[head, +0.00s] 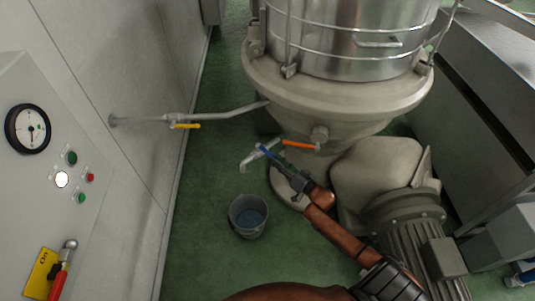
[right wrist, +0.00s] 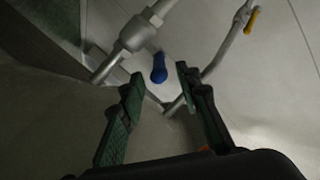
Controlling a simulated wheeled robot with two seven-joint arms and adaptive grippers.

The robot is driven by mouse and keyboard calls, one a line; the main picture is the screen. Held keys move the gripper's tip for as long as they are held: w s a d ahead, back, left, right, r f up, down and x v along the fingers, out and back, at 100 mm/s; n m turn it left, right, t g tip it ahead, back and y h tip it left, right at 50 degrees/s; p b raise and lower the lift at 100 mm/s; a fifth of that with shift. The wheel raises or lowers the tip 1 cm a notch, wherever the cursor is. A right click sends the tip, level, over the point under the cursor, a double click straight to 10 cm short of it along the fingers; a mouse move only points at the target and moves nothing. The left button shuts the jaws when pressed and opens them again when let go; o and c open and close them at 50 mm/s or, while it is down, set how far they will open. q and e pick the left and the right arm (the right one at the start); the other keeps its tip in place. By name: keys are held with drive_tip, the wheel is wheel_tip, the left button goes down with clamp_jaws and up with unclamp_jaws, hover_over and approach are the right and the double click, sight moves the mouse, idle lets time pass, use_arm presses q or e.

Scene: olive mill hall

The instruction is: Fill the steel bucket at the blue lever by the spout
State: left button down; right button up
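The steel bucket (head: 236,222) stands upright on the green floor in the head view. Its inside looks bluish grey; I cannot tell whether that is liquid. The bent spout (head: 248,161) comes off the large steel vessel, above and beyond the bucket. No stream shows from it. The blue lever (head: 262,149) sits on the spout's valve. My right gripper (head: 282,165) reaches towards it from the lower right. In the right wrist view this gripper (right wrist: 160,82) is open, with the blue lever (right wrist: 158,68) between and just beyond its fingertips. My left gripper is not in view.
An orange lever (head: 300,145) is close by on the vessel (head: 345,95). A yellow lever (head: 187,126) is on the pipe from the left wall. A control panel (head: 50,170) stands at left, a motor (head: 415,235) at right. Green floor around the bucket is clear.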

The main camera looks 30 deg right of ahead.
sight(268, 152)
drive_tip(key=w, duration=0.3)
drive_tip(key=w+b, duration=0.1)
drive_tip(key=w, duration=0.1)
drive_tip(key=shift+a+f, duration=0.15)
drive_tip(key=shift+a, duration=0.15)
drive_tip(key=shift+w+a, duration=0.15)
drive_tip(key=shift+w, duration=0.4)
drive_tip(key=shift+c, duration=0.2)
clamp_jaws()
